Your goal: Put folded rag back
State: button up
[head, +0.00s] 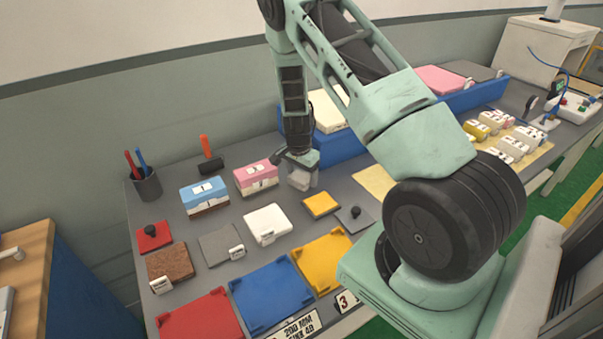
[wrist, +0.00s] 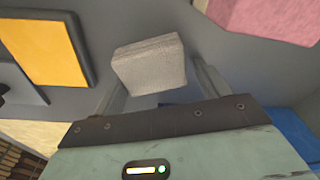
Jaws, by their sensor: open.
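The folded rag is a small light-grey block (wrist: 150,65) with a rough cloth-like face. In the wrist view it lies between the two fingers of my gripper (wrist: 157,84), with dark gaps showing beside it. In the head view my gripper (head: 299,165) points down over the grey table, and the pale grey rag (head: 300,180) shows at its fingers. The jaws are open around the rag. I cannot tell whether the rag rests on the table, and its far side is hidden.
A pink-topped block (head: 256,178) stands just left of my gripper, with a blue-topped block (head: 205,197) beyond it. A yellow pad (head: 321,205) and a white pad (head: 267,223) lie in front. A blue bin (head: 337,148) stands behind. Red, blue and yellow trays line the front edge.

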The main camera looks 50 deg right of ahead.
aim_at(300, 177)
notch_tip(300, 177, up, 12)
jog(key=a+b, duration=0.1)
jog(key=b, duration=0.1)
jog(key=s+a+r+n+y, duration=0.1)
jog(key=s+a+r+n, duration=0.15)
jog(key=a, duration=0.55)
jog(key=s+a+r+n+y, duration=0.15)
jog(key=a+n, duration=0.25)
jog(key=a, duration=0.4)
jog(key=s+a+r+n, duration=0.2)
jog(key=a+r+n, duration=0.1)
jog(key=a, duration=0.5)
jog(key=s+a+r+n, duration=0.3)
jog(key=s+a+n, duration=0.3)
jog(key=s, duration=0.4)
jog(key=s+a+r+n, duration=0.3)
jog(key=s+a+n, duration=0.4)
jog(key=s+n, duration=0.2)
jog(key=shift+s+a, duration=0.2)
jog(key=shift+s, duration=0.65)
